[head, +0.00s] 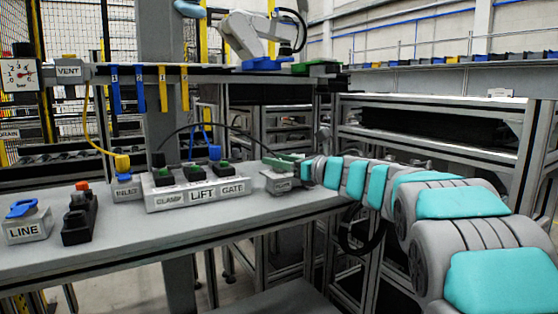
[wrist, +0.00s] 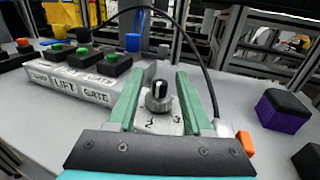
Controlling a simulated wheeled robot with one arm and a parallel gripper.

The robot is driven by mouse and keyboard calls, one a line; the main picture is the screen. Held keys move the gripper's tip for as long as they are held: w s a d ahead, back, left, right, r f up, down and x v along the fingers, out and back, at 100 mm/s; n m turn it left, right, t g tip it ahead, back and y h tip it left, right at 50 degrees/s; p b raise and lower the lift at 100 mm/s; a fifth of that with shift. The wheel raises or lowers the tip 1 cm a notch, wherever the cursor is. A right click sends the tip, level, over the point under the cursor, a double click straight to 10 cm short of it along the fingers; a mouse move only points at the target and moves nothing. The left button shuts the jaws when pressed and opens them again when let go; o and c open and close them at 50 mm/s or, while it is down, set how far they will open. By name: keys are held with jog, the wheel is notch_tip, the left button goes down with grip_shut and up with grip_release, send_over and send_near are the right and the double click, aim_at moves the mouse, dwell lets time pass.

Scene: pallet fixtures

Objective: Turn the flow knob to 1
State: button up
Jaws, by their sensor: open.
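The flow knob (wrist: 159,98), a round grey knob with a dark grip and a pale mark, sits on a light grey block (wrist: 158,124) on the bench. The digits 2 and 3 show on the block's near side; I cannot make out a 1 or read the setting surely. My gripper (wrist: 161,78) is open, with one green finger on each side of the knob; contact is not clear. In the head view my gripper (head: 285,163) is over the block (head: 279,184) at the bench's right end, and the knob is not distinguishable there.
Left of the knob is the CLAMP, LIFT and GATE button box (head: 197,192), with an INLET block (head: 127,188) beyond. A dark cable (wrist: 205,75) arches past my gripper. A purple and black block (wrist: 285,108) and an orange piece (wrist: 246,143) are on the right in the wrist view.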

jog(key=shift+c, duration=0.2)
grip_shut()
